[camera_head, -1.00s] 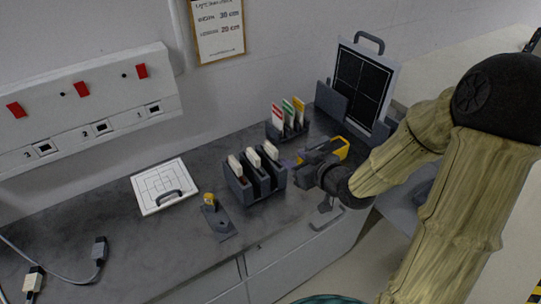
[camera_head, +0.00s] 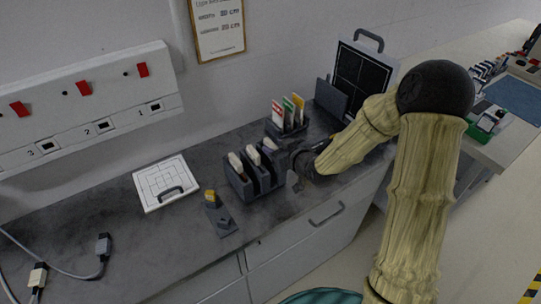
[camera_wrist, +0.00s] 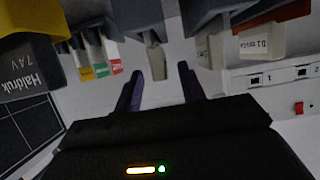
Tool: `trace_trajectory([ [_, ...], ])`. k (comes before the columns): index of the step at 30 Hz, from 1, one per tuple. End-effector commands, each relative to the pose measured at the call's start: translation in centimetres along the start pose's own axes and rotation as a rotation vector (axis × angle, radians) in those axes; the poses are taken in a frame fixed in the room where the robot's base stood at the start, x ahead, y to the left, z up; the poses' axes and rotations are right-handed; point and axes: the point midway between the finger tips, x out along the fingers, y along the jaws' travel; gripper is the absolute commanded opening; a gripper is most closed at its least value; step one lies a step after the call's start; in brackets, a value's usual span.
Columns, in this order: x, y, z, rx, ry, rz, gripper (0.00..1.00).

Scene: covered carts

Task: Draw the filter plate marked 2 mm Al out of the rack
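The dark grey rack (camera_head: 238,188) stands on the bench with several upright slots. Three pale-tabbed filter plates stand in it: a left plate (camera_head: 236,162), a middle plate (camera_head: 254,157) and a right plate (camera_head: 270,145). In the wrist view, one plate's label (camera_wrist: 256,43) starts with 0.1; no 2 mm Al mark is readable. My gripper (camera_wrist: 159,72) is open, fingers apart, with one pale plate tab (camera_wrist: 157,62) lined up between and just beyond the fingertips. In the head view my gripper is at the rack's right end, its fingertips mostly hidden.
A second holder with coloured cards (camera_head: 289,112) stands behind. A framed black panel (camera_head: 362,80) stands behind my arm. A yellow-and-dark block marked Haldruk (camera_wrist: 25,70) is close by in the wrist view. A small stand (camera_head: 219,217) and white grid plate (camera_head: 165,184) lie left.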

Motion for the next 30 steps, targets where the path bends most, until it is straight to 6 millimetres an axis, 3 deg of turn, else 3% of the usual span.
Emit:
trace_trajectory([
  [5,0.6,0.0,0.0,0.001,0.001,-0.001,0.4],
  [16,4.9,-0.1,0.5,0.001,0.0,0.0,0.4],
  [30,5.2,-0.1,0.6,0.0,0.0,0.0,0.4],
])
